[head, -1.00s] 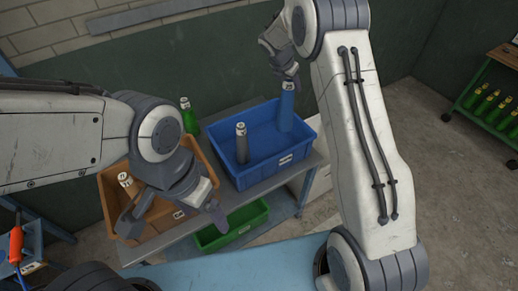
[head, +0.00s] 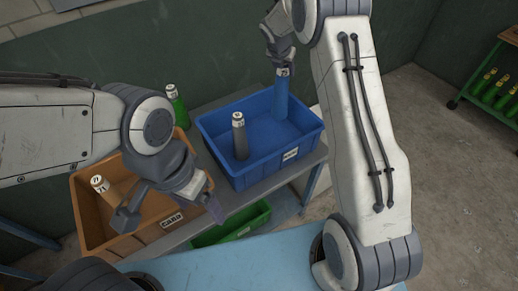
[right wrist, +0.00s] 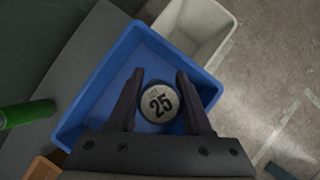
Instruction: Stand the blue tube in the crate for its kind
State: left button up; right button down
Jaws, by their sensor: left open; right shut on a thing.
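The blue tube (head: 281,98) stands about upright inside the blue crate (head: 238,178), toward its back right. My right gripper (head: 283,68) is shut on its top end from above. In the right wrist view the tube's pale cap (right wrist: 158,103), marked 25, sits between the fingers. Whether the tube's foot touches the crate floor is hidden. A grey tube (head: 240,139) with a pale cap stands in the same crate, left of the blue one. My left gripper (head: 168,212) is open and empty, in front of the orange crate (head: 88,217) in the head view.
A tube with a pale cap (head: 103,186) leans in the orange crate. A green tube (head: 177,106) stands behind the crates. A green crate (head: 236,226) is on the lower shelf. A pale bin (right wrist: 195,30) is beside the blue crate. Several green bottles fill a right-hand rack (head: 495,90).

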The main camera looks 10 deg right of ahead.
aim_at(281, 100)
jog(key=f+b, duration=0.1)
jog(key=f, duration=0.2)
jog(key=f+b, duration=0.1)
jog(key=shift+w+f+b, duration=0.3)
jog(key=shift+f, duration=0.05)
notch_tip(281, 100, down, 5)
jog(key=shift+f, duration=0.1)
pick_arm(q)
jog(key=shift+w+f, duration=0.15)
jog(key=shift+f, duration=0.7)
jog(key=shift+w+f, duration=0.15)
jog(key=shift+f, duration=0.7)
pick_arm(e)
jog(key=shift+f, duration=2.3)
pick_arm(q)
jog(key=shift+f, duration=0.1)
pick_arm(e)
jog(key=shift+f, duration=0.1)
jog(key=shift+c, duration=1.6)
grip_release()
